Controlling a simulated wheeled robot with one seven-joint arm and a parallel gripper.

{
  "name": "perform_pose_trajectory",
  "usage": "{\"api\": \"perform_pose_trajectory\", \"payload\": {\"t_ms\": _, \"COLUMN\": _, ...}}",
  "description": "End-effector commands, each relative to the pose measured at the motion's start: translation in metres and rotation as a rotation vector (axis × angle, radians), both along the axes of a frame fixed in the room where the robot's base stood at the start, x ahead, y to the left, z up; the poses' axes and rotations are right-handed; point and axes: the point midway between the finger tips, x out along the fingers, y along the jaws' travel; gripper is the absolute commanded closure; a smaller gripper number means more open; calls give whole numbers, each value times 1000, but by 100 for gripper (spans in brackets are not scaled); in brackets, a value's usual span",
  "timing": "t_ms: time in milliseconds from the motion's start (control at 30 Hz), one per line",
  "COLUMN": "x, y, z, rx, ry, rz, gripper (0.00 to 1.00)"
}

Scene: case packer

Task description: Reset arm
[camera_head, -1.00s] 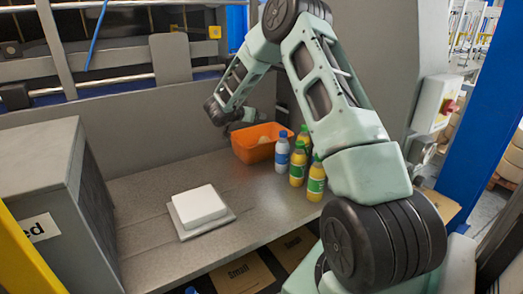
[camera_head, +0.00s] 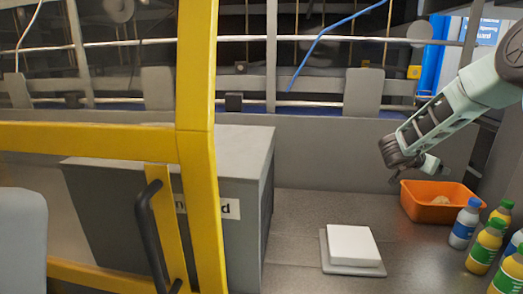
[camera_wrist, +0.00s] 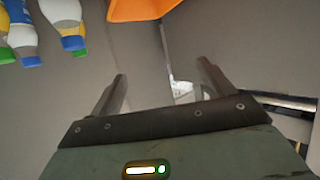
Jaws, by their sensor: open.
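My gripper (camera_wrist: 160,85) is open and empty in the wrist view, its two fingers spread apart with nothing between them. In the head view my gripper (camera_head: 430,167) hangs at the end of the arm on the right, above and behind the orange bin. The orange bin (camera_head: 418,212) stands on the grey table with a pale item inside. Its edge also shows at the top of the wrist view (camera_wrist: 140,9).
Several bottles stand right of the bin, including a blue-labelled one (camera_head: 464,225) and a green-labelled one (camera_head: 484,250). A white box (camera_head: 350,243) lies on a grey plate. A grey cabinet (camera_head: 262,160) and a yellow frame (camera_head: 197,110) stand left. Table (camera_head: 300,215) between is clear.

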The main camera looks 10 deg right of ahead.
Motion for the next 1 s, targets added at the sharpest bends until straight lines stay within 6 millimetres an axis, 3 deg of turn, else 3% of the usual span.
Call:
{"api": "perform_pose_trajectory", "payload": {"t_ms": 67, "x": 11, "y": 17, "z": 8, "rx": 4, "ry": -22, "rz": 88, "gripper": 19}}
{"api": "perform_pose_trajectory", "payload": {"t_ms": 167, "x": 29, "y": 60, "z": 19, "rx": 31, "ry": -53, "rz": 299, "gripper": 19}}
{"api": "perform_pose_trajectory", "payload": {"t_ms": 267, "x": 35, "y": 125, "z": 25, "rx": 105, "ry": -39, "rz": 573, "gripper": 19}}
{"api": "perform_pose_trajectory", "payload": {"t_ms": 333, "x": 22, "y": 173, "z": 22, "rx": 178, "ry": 13, "rz": 750, "gripper": 19}}
{"api": "perform_pose_trajectory", "payload": {"t_ms": 400, "x": -3, "y": 216, "z": 13, "rx": 261, "ry": 102, "rz": 901, "gripper": 19}}
{"api": "perform_pose_trajectory", "payload": {"t_ms": 533, "x": -68, "y": 268, "z": -7, "rx": 398, "ry": 302, "rz": 1078, "gripper": 19}}
{"api": "perform_pose_trajectory", "payload": {"t_ms": 700, "x": -148, "y": 293, "z": -25, "rx": 513, "ry": 543, "rz": 1163, "gripper": 19}}
{"api": "perform_pose_trajectory", "payload": {"t_ms": 933, "x": -240, "y": 295, "z": -39, "rx": 597, "ry": 823, "rz": 1172, "gripper": 19}}
{"api": "perform_pose_trajectory", "payload": {"t_ms": 1000, "x": -245, "y": 326, "z": -36, "rx": 584, "ry": 868, "rz": 1250, "gripper": 19}}
